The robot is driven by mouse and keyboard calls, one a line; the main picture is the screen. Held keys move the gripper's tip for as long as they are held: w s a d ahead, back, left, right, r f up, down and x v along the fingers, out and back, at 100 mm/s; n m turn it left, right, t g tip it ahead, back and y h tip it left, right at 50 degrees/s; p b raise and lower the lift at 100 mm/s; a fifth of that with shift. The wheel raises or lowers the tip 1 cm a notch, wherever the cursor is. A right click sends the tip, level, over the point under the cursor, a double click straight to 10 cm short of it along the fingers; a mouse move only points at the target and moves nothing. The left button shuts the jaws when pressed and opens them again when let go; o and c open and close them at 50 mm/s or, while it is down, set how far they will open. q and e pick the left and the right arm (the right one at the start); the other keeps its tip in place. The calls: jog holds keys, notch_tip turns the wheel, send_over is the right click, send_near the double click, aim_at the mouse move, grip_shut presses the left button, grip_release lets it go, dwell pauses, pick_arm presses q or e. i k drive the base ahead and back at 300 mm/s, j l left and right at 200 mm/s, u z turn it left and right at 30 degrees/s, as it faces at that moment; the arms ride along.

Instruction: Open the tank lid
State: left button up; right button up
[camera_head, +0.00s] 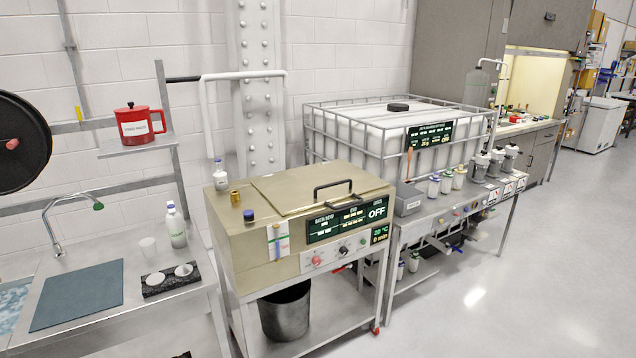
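A brass-coloured box tank (263,260) stands on a metal cart in the middle of the view. Its flat lid (300,187) lies closed on top, with a black bar handle (333,187) near the front edge. The front panel display (348,217) reads OFF. Behind it to the right is a large white caged tank (350,132) with a black round cap (398,106) on top. Neither of my grippers is in view.
A small white bottle (220,175), a brass cylinder (235,198) and a dark blue cap (248,215) stand on the box tank's left top. A sink bench (130,292) is at left. A bench with bottles (447,180) stands right. The floor (500,290) at right is clear.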

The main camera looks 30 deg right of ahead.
aim_at(292, 192)
jog(key=i+l, duration=0.15)
jog(key=l, duration=0.2)
jog(key=i+l, duration=0.15)
jog(key=l, duration=0.2)
jog(key=i+l, duration=0.15)
jog(key=l, duration=0.2)
jog(key=i+l, duration=0.15)
jog(key=l, duration=0.2)
jog(key=i+l, duration=0.15)
jog(key=l, duration=0.2)
jog(key=i+l, duration=0.1)
jog(key=l, duration=0.25)
jog(key=i+l, duration=0.15)
jog(key=l, duration=0.2)
